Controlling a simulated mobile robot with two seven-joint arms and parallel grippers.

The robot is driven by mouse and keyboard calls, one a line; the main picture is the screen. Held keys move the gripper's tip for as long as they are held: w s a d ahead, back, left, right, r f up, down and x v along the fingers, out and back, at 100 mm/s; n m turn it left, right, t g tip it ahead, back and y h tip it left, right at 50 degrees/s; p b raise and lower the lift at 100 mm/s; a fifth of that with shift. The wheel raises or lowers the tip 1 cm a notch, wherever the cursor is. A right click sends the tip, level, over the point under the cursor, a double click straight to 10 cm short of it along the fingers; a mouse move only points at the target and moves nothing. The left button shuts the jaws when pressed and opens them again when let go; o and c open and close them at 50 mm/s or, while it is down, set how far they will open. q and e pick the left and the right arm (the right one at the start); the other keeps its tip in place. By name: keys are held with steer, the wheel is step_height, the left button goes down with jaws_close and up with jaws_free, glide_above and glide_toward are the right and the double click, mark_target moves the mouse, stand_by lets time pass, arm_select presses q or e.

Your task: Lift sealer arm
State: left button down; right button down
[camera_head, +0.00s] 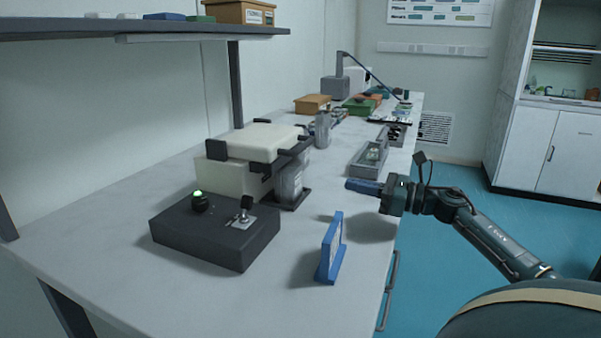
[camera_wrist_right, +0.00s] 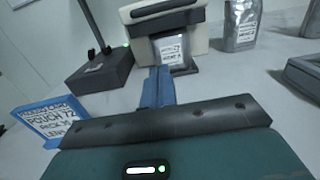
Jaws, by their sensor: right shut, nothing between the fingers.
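The sealer (camera_head: 230,175) is a cream box on the table, left of centre. Its cream top arm (camera_head: 262,139), with dark end pieces and a dark front bar, lies low over the body. A silver labelled pouch (camera_head: 289,183) stands at the sealer's front; it also shows in the right wrist view (camera_wrist_right: 172,50), beneath the dark bar (camera_wrist_right: 168,20). My right gripper (camera_head: 350,184) is to the right of the sealer, apart from it, above the table. Its blue fingers (camera_wrist_right: 159,72) are shut and empty, pointing toward the sealer. My left gripper is not in view.
A dark control box (camera_head: 205,232) with a green light and lever stands before the sealer. A blue sign (camera_head: 331,249) stands near the front edge. Another silver pouch (camera_head: 322,132) and a grey tray (camera_head: 357,168) are farther back. A shelf (camera_head: 140,27) overhangs at left.

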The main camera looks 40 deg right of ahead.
steer(key=shift+s, duration=0.1)
steer(key=x, duration=1)
steer(key=shift+r, duration=0.15)
steer(key=r, duration=0.2)
steer(key=r+p, duration=0.1)
steer(key=shift+w+a+r, duration=0.2)
steer(key=shift+w+r, duration=0.15)
steer(key=shift+w, duration=0.05)
steer(key=shift+r, duration=0.1)
